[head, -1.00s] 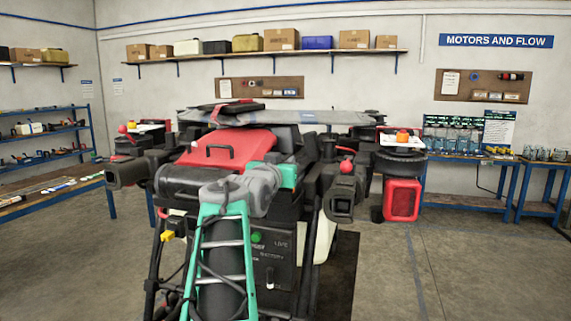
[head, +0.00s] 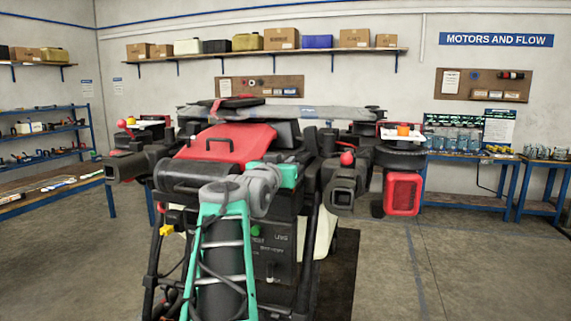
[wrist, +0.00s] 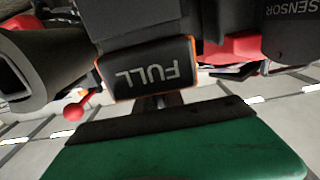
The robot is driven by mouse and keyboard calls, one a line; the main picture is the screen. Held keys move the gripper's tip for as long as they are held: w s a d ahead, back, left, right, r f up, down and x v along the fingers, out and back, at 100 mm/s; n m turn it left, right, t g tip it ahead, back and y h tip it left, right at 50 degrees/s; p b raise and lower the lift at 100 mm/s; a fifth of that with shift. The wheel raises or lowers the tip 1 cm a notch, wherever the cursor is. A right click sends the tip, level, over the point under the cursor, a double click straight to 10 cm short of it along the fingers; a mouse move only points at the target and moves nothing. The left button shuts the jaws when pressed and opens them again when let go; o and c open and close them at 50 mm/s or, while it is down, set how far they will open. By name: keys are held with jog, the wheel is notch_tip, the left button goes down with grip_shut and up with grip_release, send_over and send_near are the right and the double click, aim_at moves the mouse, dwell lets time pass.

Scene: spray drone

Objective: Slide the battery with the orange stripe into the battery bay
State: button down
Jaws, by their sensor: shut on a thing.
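The battery with the orange stripe (wrist: 150,70) shows in the wrist view as a black block with an orange edge and the word FULL upside down. My gripper (wrist: 167,101) is shut, with its green and black part filling the lower wrist view just below the battery. A grey piece joins the two. In the head view my arm covers the gripper and battery. The drone (head: 230,145), black with a red cover, stands ahead. I cannot make out the battery bay opening or how deep the battery sits.
A grey cylinder marked SENSOR (wrist: 292,25) is close on the right in the wrist view. A dark square-mouthed drone arm (wrist: 40,60) is on the left. Workbenches (head: 470,203) stand by the back wall. The floor (head: 470,270) at right is clear.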

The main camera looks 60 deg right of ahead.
jog(key=shift+f+b, duration=0.3)
jog(key=shift+b, duration=0.2)
jog(key=c, duration=1.4)
grip_release()
jog(key=shift+f, duration=0.15)
jog(key=shift+o, duration=0.2)
jog(key=shift+f, duration=0.3)
jog(key=s+a+b, duration=0.1)
jog(key=a+b, duration=0.1)
jog(key=a, duration=0.6)
jog(key=shift+s+r, duration=0.15)
jog(key=shift+r, duration=0.1)
